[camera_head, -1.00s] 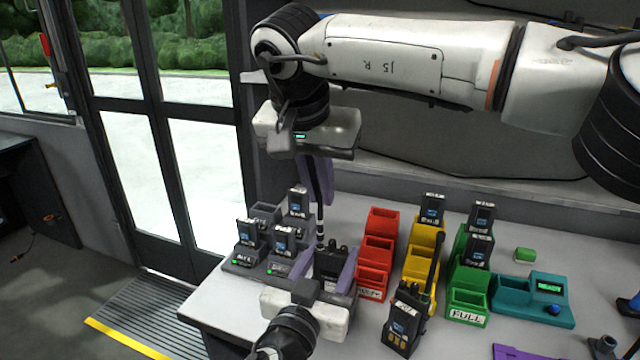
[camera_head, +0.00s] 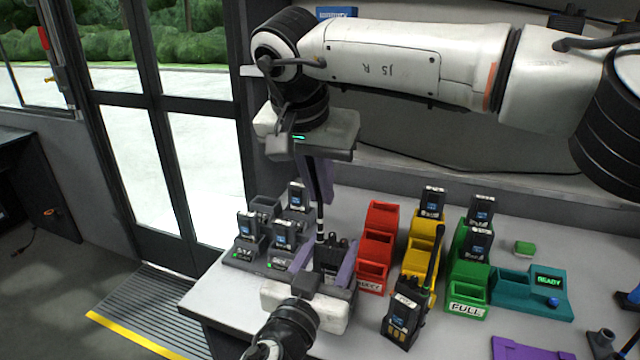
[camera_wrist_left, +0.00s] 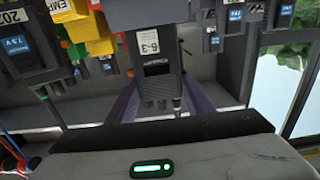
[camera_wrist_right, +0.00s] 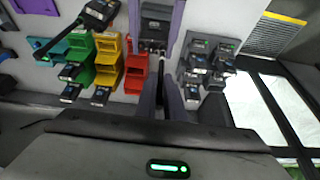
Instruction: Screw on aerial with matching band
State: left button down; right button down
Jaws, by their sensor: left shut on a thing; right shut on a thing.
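My left gripper (camera_head: 325,268) is shut around a dark handheld radio (camera_head: 328,254), which stands upright at the table's near edge. In the left wrist view the radio (camera_wrist_left: 152,62) carries a white label reading "6-3". My right gripper (camera_head: 320,186), above it, is shut on a thin black aerial (camera_head: 320,216), held vertical with pale bands near its lower end. The aerial's foot is at the left part of the radio's top; whether it touches or is seated I cannot tell. In the right wrist view the aerial (camera_wrist_right: 160,88) lies between the purple fingers, in line with the radio (camera_wrist_right: 157,22).
Grey chargers with batteries (camera_head: 283,236) stand left. Red (camera_head: 374,270), yellow (camera_head: 418,262) and green bins (camera_head: 467,289) stand right. A second radio (camera_head: 402,318) with aerial stands in front of them. A teal tester (camera_head: 530,290) reads READY. A purple mat (camera_head: 530,351) lies front right.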

jog(key=m+h, duration=0.1)
jog(key=m, duration=0.2)
jog(key=c, duration=1.9)
grip_release()
jog(key=shift+o, duration=0.2)
jog(key=shift+r, duration=2.25)
